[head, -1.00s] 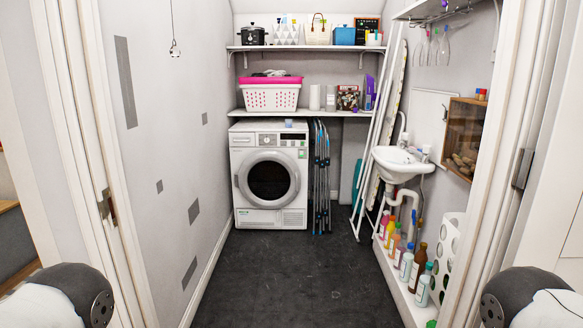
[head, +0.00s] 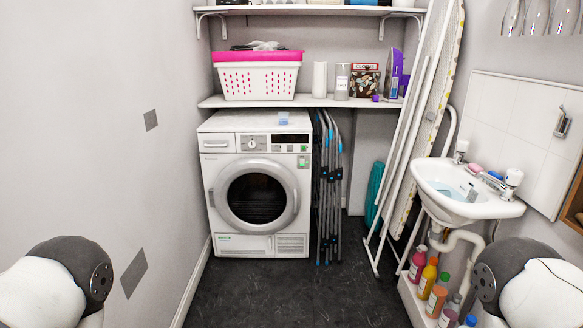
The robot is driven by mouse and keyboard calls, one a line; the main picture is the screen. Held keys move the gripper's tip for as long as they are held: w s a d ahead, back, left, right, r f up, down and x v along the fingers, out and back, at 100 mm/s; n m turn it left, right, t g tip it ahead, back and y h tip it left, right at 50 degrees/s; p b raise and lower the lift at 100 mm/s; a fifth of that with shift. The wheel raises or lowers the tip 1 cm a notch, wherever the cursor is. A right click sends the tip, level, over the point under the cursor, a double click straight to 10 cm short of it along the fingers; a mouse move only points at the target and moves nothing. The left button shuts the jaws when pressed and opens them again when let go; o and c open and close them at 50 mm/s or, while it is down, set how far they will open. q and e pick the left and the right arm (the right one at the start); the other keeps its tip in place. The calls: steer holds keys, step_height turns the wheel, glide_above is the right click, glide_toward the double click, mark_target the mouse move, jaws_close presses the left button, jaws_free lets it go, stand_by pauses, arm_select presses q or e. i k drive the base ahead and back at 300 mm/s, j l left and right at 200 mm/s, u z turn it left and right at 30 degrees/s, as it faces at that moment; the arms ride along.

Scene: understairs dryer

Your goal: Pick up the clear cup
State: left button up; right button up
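A small pale-blue item (head: 283,117) stands on top of the white dryer (head: 222,124), near its front edge. It looks partly see-through and may be the clear cup, but it is too small to tell. Several clear stemmed glasses (head: 537,18) hang at the top right, cut off by the frame edge. Neither gripper is in view; only upper parts of my two arms show at the lower left and lower right.
A shelf (head: 330,102) above the dryer holds a pink-and-white basket (head: 258,80). Folded racks (head: 328,190) stand right of the dryer. A white sink (head: 455,203) juts from the right wall, with bottles (head: 428,280) below. The middle floor (head: 300,295) is clear.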

mark_target(283, 117)
steer(key=i+j+z, duration=0.1)
steer(key=i+z, duration=0.15)
steer(key=i, duration=2.15)
